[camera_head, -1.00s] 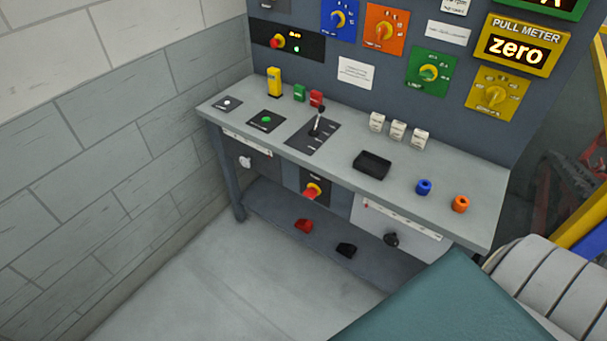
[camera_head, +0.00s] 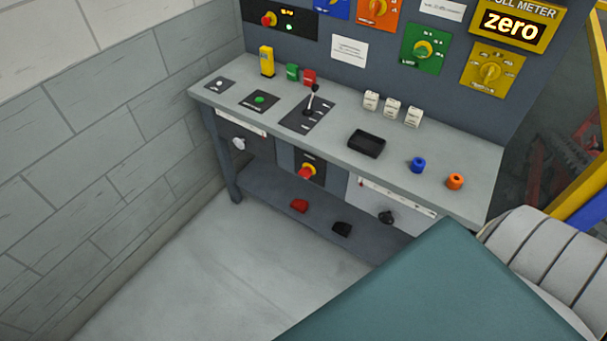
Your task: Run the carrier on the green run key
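A small green block (camera_head: 292,72), which may be the green run key, stands at the back of the grey bench (camera_head: 420,178), between a yellow block (camera_head: 267,61) and a red block (camera_head: 309,77). A black plate with a green button (camera_head: 260,99) lies in front of it. A lever (camera_head: 312,100) stands up from a slotted black plate to the right. A green dial panel (camera_head: 424,49) is on the wall panel behind. The yellow pull meter (camera_head: 515,27) reads "zero". I cannot make out a carrier. Neither of my grippers is in view.
A black tray (camera_head: 367,144), several white labelled blocks, a blue knob (camera_head: 417,165) and an orange knob (camera_head: 455,181) are on the bench. Red and black pieces lie on the lower shelf. A teal surface (camera_head: 430,290) fills the lower right. The floor before the bench is clear.

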